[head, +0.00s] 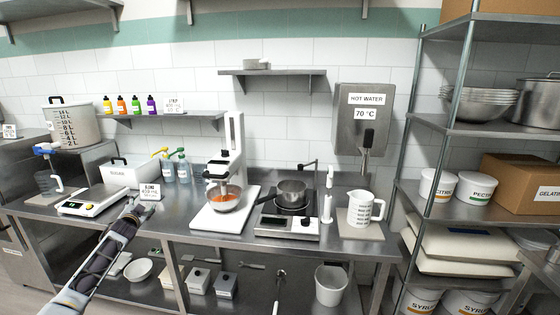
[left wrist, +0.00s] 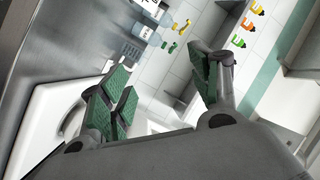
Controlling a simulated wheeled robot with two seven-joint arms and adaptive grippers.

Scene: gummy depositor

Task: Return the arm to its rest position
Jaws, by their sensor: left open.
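My left arm comes in from the lower left in the head view, and its gripper (head: 134,208) is over the front of the steel counter (head: 180,229), near the scale and the small sign. In the left wrist view the green-padded fingers of the left gripper (left wrist: 160,92) stand wide apart with nothing between them. My right gripper is not in either view.
A white scale (head: 91,203) stands left of the gripper. A mixer bowl (head: 223,200) with orange contents, a pot (head: 291,193) on a hot plate and a measuring jug (head: 361,208) stand to the right. Bottles (head: 183,168) stand behind. Metal shelving (head: 470,128) bounds the right.

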